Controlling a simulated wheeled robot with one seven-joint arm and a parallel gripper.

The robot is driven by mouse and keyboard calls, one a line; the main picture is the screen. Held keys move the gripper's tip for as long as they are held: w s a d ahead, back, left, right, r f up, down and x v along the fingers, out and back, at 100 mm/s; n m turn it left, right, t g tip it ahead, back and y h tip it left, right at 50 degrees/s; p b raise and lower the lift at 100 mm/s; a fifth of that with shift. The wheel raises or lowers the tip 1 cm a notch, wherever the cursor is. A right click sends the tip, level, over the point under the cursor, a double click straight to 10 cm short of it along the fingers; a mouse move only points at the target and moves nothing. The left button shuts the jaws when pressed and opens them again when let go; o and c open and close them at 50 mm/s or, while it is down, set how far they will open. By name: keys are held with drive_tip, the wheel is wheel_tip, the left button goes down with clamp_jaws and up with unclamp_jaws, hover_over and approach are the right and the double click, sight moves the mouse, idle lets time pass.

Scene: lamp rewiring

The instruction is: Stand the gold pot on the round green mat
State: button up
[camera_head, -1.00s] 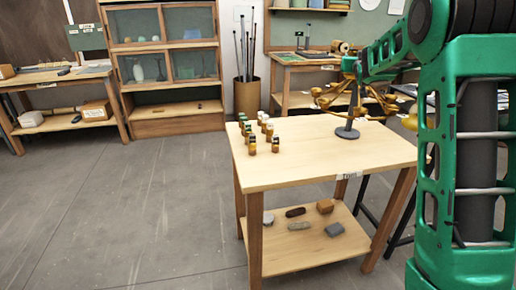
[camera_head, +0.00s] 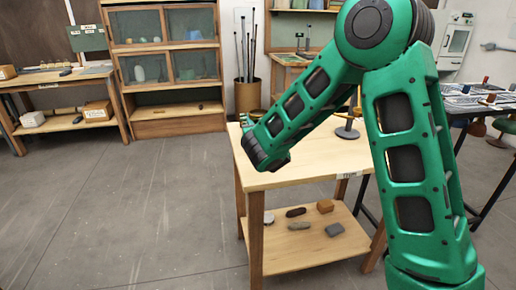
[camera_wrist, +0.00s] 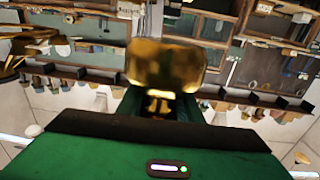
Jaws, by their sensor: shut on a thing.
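The gold pot (camera_wrist: 165,65) fills the upper middle of the wrist view, shiny and close to the camera. My gripper (camera_wrist: 160,104) is shut on it, and the pot is held up off any surface in that view. In the head view my green arm bends over the wooden table, and its wrist end hides the gripper and most of the pot. I cannot make out the round green mat in either view.
The wooden table (camera_head: 300,173) has a lamp stand (camera_head: 347,131) at its back right, partly behind my arm. Its lower shelf (camera_head: 290,250) holds several small blocks. A dark table (camera_head: 480,105) with flat items stands at right. Open floor lies at left.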

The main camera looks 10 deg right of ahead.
drive_tip(key=s+a+n+y, duration=0.1)
drive_tip(key=s+a+y, duration=0.1)
drive_tip(key=s+a, duration=0.3)
drive_tip(key=shift+w+d+f, duration=0.95)
drive_tip(key=shift+d+f, duration=0.65)
drive_tip(key=shift+f, duration=0.35)
drive_tip(key=shift+w+d+f, duration=0.9)
drive_tip(key=shift+d+f, duration=0.75)
drive_tip(key=shift+f, duration=0.35)
drive_tip(key=shift+w+d+f, duration=0.95)
drive_tip(key=shift+d+f, duration=0.65)
drive_tip(key=shift+f, duration=0.35)
drive_tip(key=o, duration=1.3)
drive_tip(key=shift+s, duration=0.1)
hover_over(280, 178)
drive_tip(key=shift+r, duration=0.1)
